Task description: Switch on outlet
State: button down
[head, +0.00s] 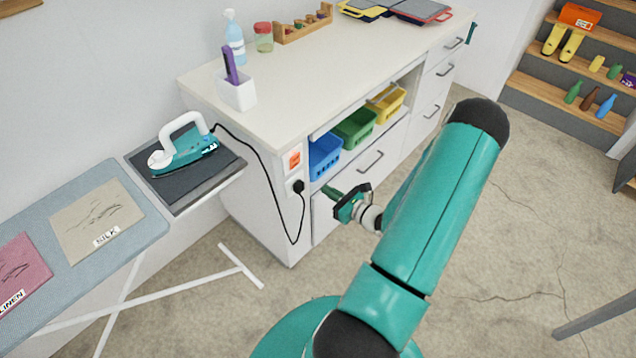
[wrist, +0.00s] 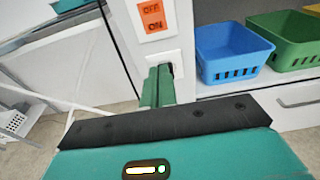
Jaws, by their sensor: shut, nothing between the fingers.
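The outlet (head: 296,186) is on the white side panel of the cabinet, with a black plug in it and a cord running up to the iron. An orange switch (head: 294,160) sits just above it. In the wrist view the switch (wrist: 153,17) reads OFF above and ON below. My gripper (head: 332,191) is shut and empty, in front of the cabinet near the outlet. In the wrist view my gripper (wrist: 162,72) points up at the outlet plate (wrist: 166,58), below the switch, and hides part of the plate. I cannot tell whether it touches.
The teal iron (head: 185,147) rests on a dark pad at the ironing board's end (head: 146,243). Blue (head: 324,157), green (head: 355,128) and yellow (head: 386,103) baskets sit in the cabinet's open shelf. Drawer handles stick out below.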

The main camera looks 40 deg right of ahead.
jog(key=shift+s+d+f, duration=0.1)
jog(key=shift+s+f, duration=0.1)
jog(key=shift+s, duration=1.05)
jog(key=w+a+r+n+g+y, duration=0.2)
jog(key=a+r+n+g+y, duration=0.35)
jog(key=a+r+n, duration=0.45)
jog(key=w+a+r+n+g+y, duration=0.35)
jog(key=a+r+n+g, duration=0.25)
jog(key=a+r+n, duration=0.45)
jog(key=s+a+r+n+h, duration=0.9)
jog(key=s+a+r+n, duration=0.2)
jog(key=r+n, duration=0.4)
jog(key=shift+a+r+h, duration=0.2)
jog(key=shift+a+h, duration=0.1)
jog(key=shift+a, duration=0.5)
